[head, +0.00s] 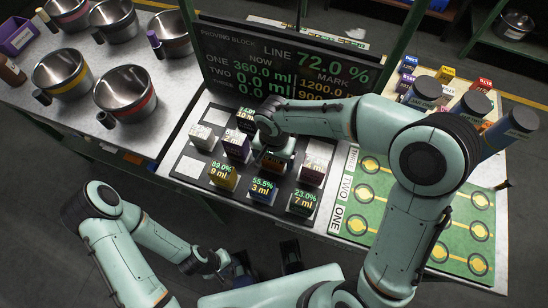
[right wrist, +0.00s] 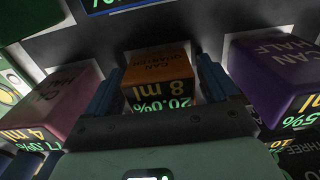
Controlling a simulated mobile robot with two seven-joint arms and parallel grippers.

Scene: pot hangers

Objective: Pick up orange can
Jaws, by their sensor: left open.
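The orange can (right wrist: 160,72) is a small block labelled "CAN QUARTER" with "8 ml" and "20.0%" on its front. In the head view it stands on the dark board, mostly hidden under my right arm. My right gripper (head: 270,157) is lowered over it. In the right wrist view the two blue fingers (right wrist: 158,82) stand spread on either side of the can. The left finger has a narrow gap to it; contact on the right side is unclear. My left gripper (head: 240,265) hangs low in front of the table, open and away from the cans.
A display panel (head: 285,65) rises behind the board. A green mat (head: 400,225) lies right; metal pots (head: 125,90) stand left.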

